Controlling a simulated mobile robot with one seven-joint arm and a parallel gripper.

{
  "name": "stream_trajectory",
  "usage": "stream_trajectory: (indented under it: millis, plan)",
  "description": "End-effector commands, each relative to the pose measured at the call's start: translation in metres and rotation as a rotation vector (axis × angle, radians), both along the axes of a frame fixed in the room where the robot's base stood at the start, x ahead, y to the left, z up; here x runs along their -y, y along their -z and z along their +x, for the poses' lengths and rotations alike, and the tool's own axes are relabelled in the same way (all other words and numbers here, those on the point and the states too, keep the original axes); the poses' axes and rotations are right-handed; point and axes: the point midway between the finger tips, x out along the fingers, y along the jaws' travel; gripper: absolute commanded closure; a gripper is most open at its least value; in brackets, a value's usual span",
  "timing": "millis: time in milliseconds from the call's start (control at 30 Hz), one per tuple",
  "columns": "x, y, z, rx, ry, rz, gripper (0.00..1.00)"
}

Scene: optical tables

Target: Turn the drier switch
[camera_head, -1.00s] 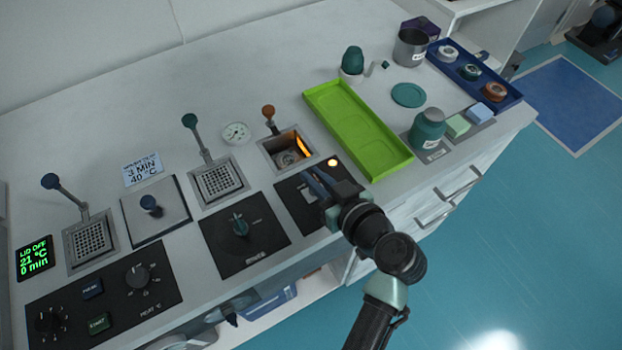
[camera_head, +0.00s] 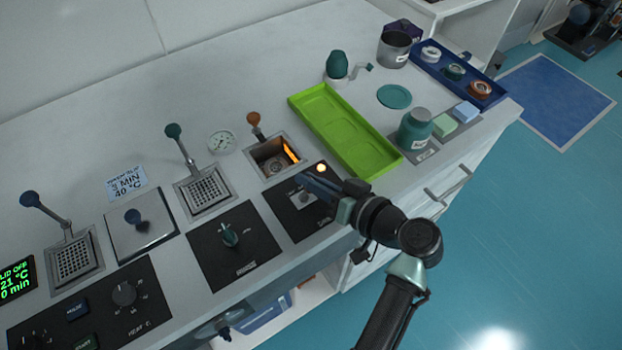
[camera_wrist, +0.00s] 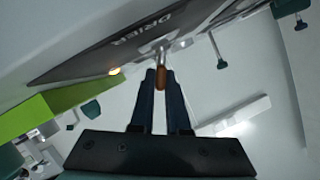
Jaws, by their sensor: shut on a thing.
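The drier panel (camera_head: 279,214) is a black plate on the bench front, with its lettering in the wrist view (camera_wrist: 120,45). A small amber light (camera_head: 320,167) glows at its back right corner. The drier switch (camera_wrist: 161,76) shows in the wrist view as an orange-brown tip on a silver stem rising from the panel. My gripper (camera_head: 308,182) is over the panel in the head view and hides most of the switch. In the wrist view its two dark blue fingers (camera_wrist: 160,80) are closed on either side of the orange-brown tip.
An open drier well (camera_head: 274,160) with an orange-knobbed lever (camera_head: 254,121) lies behind the panel. A lime green tray (camera_head: 345,130) is to the right. The rinse panel (camera_head: 233,247) with a green knob is to the left. A teal jar (camera_head: 414,130) stands beyond the tray.

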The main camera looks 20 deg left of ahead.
Motion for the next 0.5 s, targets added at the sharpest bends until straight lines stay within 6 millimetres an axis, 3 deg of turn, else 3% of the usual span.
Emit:
stream_trajectory:
  millis: [267, 300, 433, 500]
  plan:
    - [0.0007, 0.0007, -0.0002, -0.003, 0.002, 0.001, 1.0]
    - [0.0007, 0.0007, -0.0002, -0.003, 0.002, 0.001, 0.79]
    - [0.0005, 0.0006, -0.0002, -0.002, 0.001, 0.0, 0.56]
    - [0.0004, 0.0005, -0.0001, -0.002, 0.001, 0.0, 0.56]
